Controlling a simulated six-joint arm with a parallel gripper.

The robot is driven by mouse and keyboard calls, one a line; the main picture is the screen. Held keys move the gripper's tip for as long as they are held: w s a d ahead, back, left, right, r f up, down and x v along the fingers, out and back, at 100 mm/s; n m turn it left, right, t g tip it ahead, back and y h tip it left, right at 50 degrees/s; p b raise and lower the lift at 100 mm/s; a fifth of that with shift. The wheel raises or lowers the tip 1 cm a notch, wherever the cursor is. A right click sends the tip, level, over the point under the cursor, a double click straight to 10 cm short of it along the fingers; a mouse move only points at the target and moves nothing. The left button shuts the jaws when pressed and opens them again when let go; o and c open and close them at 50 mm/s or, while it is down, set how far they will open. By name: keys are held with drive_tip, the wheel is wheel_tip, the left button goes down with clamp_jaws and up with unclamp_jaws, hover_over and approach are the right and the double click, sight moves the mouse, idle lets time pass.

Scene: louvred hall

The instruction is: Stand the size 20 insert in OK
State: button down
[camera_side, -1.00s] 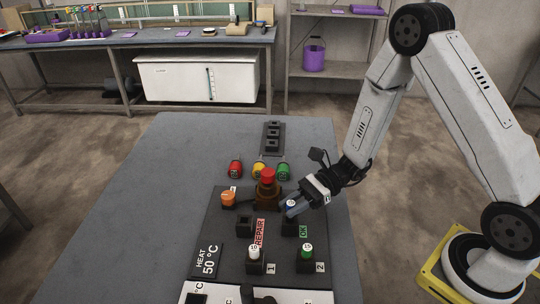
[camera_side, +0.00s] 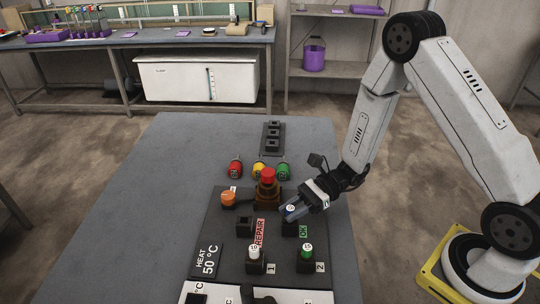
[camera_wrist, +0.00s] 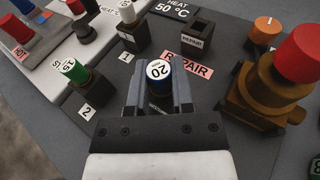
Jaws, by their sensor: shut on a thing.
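The size 20 insert (camera_side: 290,210) is blue with a white top marked 20. It also shows, roughly upright, in the wrist view (camera_wrist: 159,72). My gripper (camera_side: 296,212) is shut on it, with a finger on each side. The black OK holder (camera_side: 290,229) stands directly below the insert in the side view, beside the green OK label (camera_side: 303,231). I cannot tell whether the insert's lower end is inside the holder's opening. In the wrist view the insert and my fingers hide the holder.
The empty REPAIR holder (camera_side: 244,226) is to the left. A brown post with a red knob (camera_side: 267,177) stands close behind. White-topped (camera_side: 254,250) and green (camera_side: 307,250) inserts stand in front in holders 1 and 2. Red (camera_side: 235,169), yellow (camera_side: 259,170) and green (camera_side: 283,171) pieces lie behind.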

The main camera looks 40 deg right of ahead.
drive_tip(key=shift+f, duration=0.2)
drive_tip(key=shift+c, duration=2)
unclamp_jaws()
drive_tip(key=d+r, duration=0.3)
drive_tip(key=r, duration=0.1)
drive_tip(key=shift+s, duration=0.25)
drive_tip(key=shift+d, duration=0.15)
